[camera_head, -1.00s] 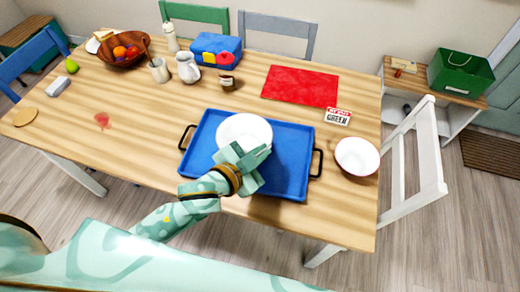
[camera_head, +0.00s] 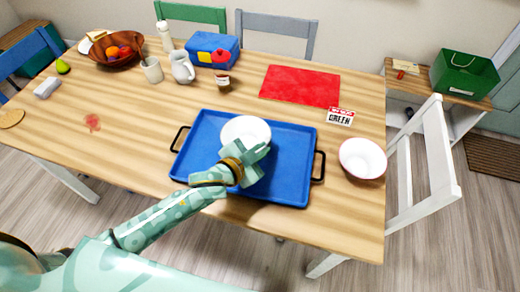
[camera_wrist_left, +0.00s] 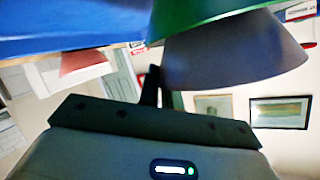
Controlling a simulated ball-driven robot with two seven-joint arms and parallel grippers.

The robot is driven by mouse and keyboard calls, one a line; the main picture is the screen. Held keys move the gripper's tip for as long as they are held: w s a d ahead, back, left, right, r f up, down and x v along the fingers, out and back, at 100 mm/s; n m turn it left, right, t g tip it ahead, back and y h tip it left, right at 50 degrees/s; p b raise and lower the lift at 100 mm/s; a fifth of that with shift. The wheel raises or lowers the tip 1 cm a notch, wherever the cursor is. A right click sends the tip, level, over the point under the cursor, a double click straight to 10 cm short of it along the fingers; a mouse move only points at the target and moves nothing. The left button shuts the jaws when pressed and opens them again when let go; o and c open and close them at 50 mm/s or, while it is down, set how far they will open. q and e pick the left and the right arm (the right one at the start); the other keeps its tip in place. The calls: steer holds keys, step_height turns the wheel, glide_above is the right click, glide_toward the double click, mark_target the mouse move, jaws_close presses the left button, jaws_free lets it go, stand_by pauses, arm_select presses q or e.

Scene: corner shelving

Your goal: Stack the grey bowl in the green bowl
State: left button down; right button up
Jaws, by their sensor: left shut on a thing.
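The grey bowl (camera_wrist_left: 235,55) shows a white inside in the head view (camera_head: 245,130). My left gripper (camera_head: 258,152) is shut on its near right rim. In the wrist view, which is upside down, the green bowl (camera_wrist_left: 210,14) stands against the blue tray (camera_wrist_left: 60,25). The grey bowl's lower part is hidden by the green bowl's rim, and its upper wall stands clear above. I cannot tell whether it rests in the green bowl or is still held slightly up. The green bowl is hidden in the head view. My right gripper is not in view.
The blue tray (camera_head: 290,165) has black handles. A bowl with a reddish outside (camera_head: 362,158) stands right of it. A sign (camera_head: 340,116), a red mat (camera_head: 300,86), a jar (camera_head: 223,84) and a lunch box (camera_head: 213,48) lie behind.

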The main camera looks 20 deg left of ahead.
arm_select(q)
steer(key=shift+f, duration=0.6)
steer(key=c, duration=1.6)
jaws_free()
